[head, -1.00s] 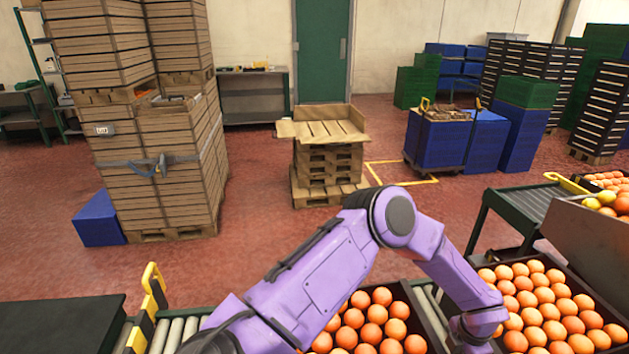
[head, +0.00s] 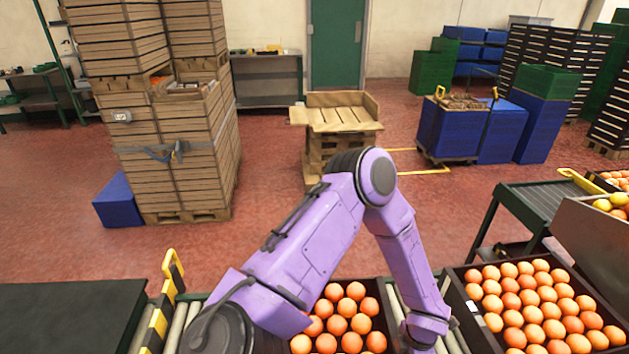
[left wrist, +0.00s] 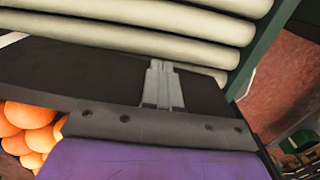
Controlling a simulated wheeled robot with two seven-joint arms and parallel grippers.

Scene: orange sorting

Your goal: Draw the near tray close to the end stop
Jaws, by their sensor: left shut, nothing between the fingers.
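The near tray (head: 388,325) is dark and full of oranges, on the roller conveyor at the bottom middle of the head view. My left arm hides its left side. The end stop (head: 165,310), striped yellow and black, stands to its left across rollers. My left gripper (head: 425,345) is low between this tray and a second orange tray; its fingertips are hidden there. In the left wrist view its grey fingers (left wrist: 163,80) are shut and empty against or just beside a dark tray wall (left wrist: 80,72). Contact is unclear. My right gripper is out of view.
The second orange tray (head: 457,285) sits to the right, with rollers (head: 400,296) showing in the gap. A dark flat surface (head: 70,310) lies left of the end stop. A sloping panel (head: 600,235) stands at the far right.

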